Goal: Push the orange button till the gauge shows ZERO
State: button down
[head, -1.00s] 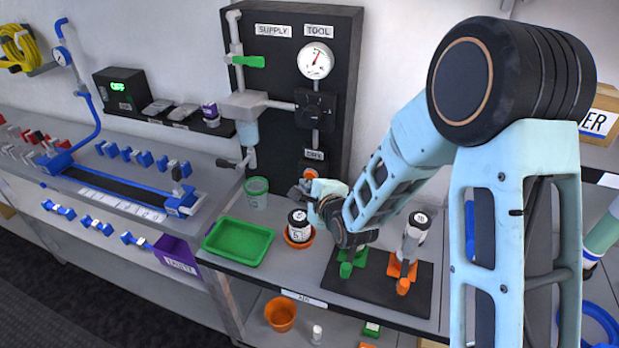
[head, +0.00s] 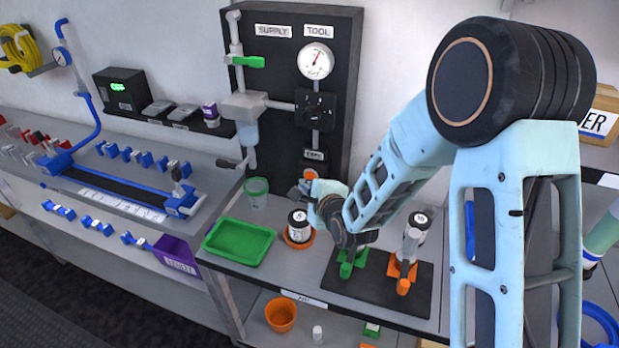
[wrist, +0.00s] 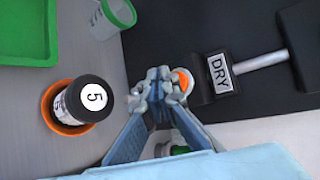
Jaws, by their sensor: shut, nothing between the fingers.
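The orange button (head: 310,174) sits low on the black panel, just below a small label that reads DRY in the wrist view. It also shows in the wrist view (wrist: 183,82), partly covered by my fingertips. My gripper (wrist: 160,80) is shut and empty, its tips overlapping the button's edge in that view; I cannot tell if they touch it. In the head view my gripper (head: 304,190) is just below the button. The round white gauge (head: 316,61) under the TOOL label has a red needle pointing up and slightly right; its markings are too small to read.
A jar marked 5 (wrist: 85,98) stands in an orange dish beside my gripper. A green-rimmed cup (head: 256,192) and a green tray (head: 239,242) are to the left. A black board (head: 345,292) with green and orange holders lies in front.

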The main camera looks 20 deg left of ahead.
jog(key=shift+w, duration=0.1)
jog(key=shift+w, duration=0.35)
jog(key=shift+w+b, duration=0.45)
dwell(0.9)
jog(key=shift+s+d, duration=0.1)
jog(key=shift+s, duration=0.05)
dwell(0.3)
jog(key=shift+s+b, duration=0.35)
jog(key=shift+s, duration=0.35)
jog(key=shift+s+a+b, duration=0.15)
jog(key=shift+s+b, duration=0.2)
jog(key=shift+s, duration=0.95)
jog(key=shift+s+a+b, duration=0.1)
jog(key=shift+s+b, duration=0.25)
jog(key=shift+s, duration=0.9)
